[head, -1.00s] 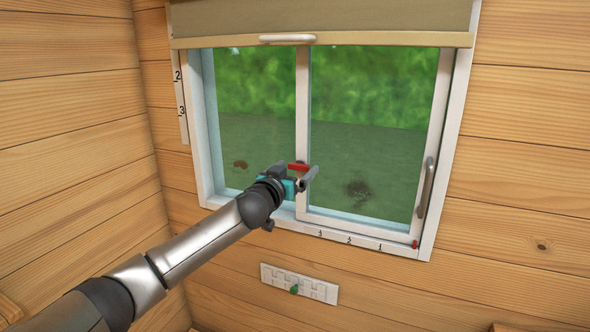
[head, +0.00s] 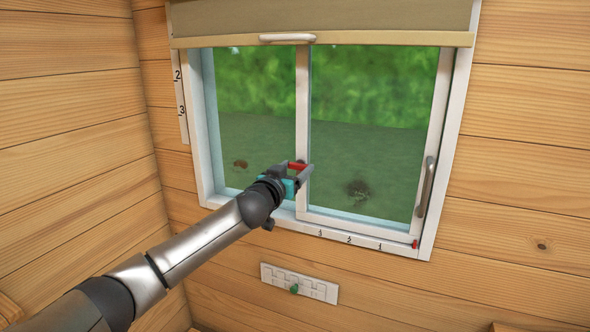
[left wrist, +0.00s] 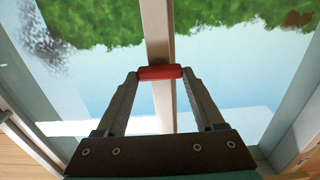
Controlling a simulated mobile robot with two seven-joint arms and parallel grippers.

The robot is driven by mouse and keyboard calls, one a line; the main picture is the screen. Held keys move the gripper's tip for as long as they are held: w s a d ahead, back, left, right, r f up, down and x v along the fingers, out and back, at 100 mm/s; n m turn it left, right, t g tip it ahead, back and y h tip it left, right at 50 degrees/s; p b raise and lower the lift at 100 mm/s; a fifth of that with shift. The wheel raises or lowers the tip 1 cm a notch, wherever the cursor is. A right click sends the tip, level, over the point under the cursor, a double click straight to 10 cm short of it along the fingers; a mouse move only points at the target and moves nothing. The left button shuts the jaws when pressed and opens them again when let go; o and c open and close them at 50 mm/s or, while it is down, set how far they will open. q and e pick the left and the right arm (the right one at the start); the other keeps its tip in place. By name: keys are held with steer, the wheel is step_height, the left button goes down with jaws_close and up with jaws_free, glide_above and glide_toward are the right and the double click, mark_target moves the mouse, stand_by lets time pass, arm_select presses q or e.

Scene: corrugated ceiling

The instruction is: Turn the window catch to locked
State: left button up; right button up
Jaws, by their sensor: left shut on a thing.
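The red window catch (head: 297,166) sits low on the white upright (head: 303,105) between the two panes. In the left wrist view the catch (left wrist: 160,72) is a red bar lying crosswise over the upright. My left gripper (head: 304,168) is at the catch, its arm coming in from the lower left. In the left wrist view its fingertips (left wrist: 160,74) are at the two ends of the red bar, shut on it. The catch's base is hidden by the bar and gripper. My right gripper is not in view.
A beige blind with a pale handle (head: 287,38) hangs across the window top. A grey sash handle (head: 426,187) is on the right. A numbered scale and a red marker (head: 415,244) are on the sill. A white slotted plate with a green knob (head: 294,289) is below.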

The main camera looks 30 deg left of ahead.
arm_select(q)
steer(key=shift+m, duration=0.4)
steer(key=shift+c, duration=0.3)
steer(key=m+p, duration=0.2)
steer(key=m, duration=0.1)
steer(key=shift+d, duration=0.1)
steer(key=m+p, duration=0.1)
steer(key=m, duration=0.3)
steer(key=shift+p, duration=0.35)
steer(key=m+p, duration=0.1)
steer(key=m, duration=0.4)
steer(key=shift+d, duration=0.1)
steer(key=m+p, duration=0.1)
steer(key=m, duration=0.4)
steer(key=shift+f, duration=0.2)
steer(key=o, duration=1.4)
